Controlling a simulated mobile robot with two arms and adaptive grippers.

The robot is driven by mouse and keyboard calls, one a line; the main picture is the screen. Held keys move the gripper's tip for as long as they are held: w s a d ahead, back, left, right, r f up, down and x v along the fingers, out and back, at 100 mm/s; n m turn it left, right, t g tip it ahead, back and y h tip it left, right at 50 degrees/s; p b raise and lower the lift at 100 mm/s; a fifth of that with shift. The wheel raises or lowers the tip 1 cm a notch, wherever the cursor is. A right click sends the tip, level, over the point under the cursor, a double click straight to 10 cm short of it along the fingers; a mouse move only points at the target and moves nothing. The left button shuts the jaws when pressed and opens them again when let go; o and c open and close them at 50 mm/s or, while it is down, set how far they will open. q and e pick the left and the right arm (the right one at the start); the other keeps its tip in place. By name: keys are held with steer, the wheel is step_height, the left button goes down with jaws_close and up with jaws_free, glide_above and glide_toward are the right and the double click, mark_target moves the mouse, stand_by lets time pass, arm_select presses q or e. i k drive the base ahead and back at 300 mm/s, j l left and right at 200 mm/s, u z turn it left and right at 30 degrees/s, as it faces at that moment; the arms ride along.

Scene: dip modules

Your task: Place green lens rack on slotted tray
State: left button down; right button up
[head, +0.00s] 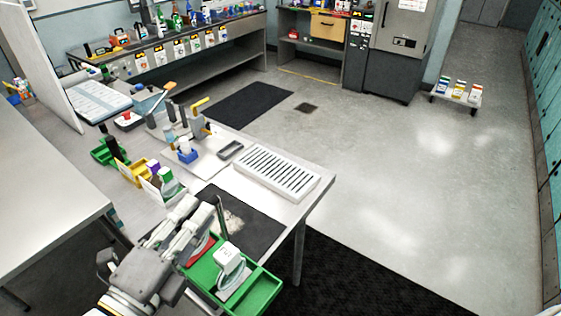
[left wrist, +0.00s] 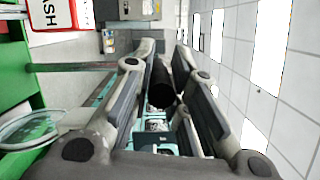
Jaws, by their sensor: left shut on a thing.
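My left gripper (head: 198,226) is shut at the upright post of the green lens rack (head: 262,292), at the front edge of the bench. The rack is an open green tray holding a white block-like item (head: 230,260) and a pale disc-shaped item. In the left wrist view, green rack walls (left wrist: 12,75) show at the left, with a clear round lens (left wrist: 30,128) beside them. A dark cylindrical end (left wrist: 161,92) lies between the fingers. The slotted tray (head: 241,167), white with dark slots, lies empty on the bench beyond the rack. My right gripper is out of view.
A dark mat (head: 258,238) lies between the rack and slotted tray. Open floor lies to the right.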

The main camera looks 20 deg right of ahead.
mark_target(276, 167)
steer(key=i+l, duration=0.6)
steer(key=l, duration=0.25)
steer(key=i+l, duration=0.3)
steer(key=l, duration=0.1)
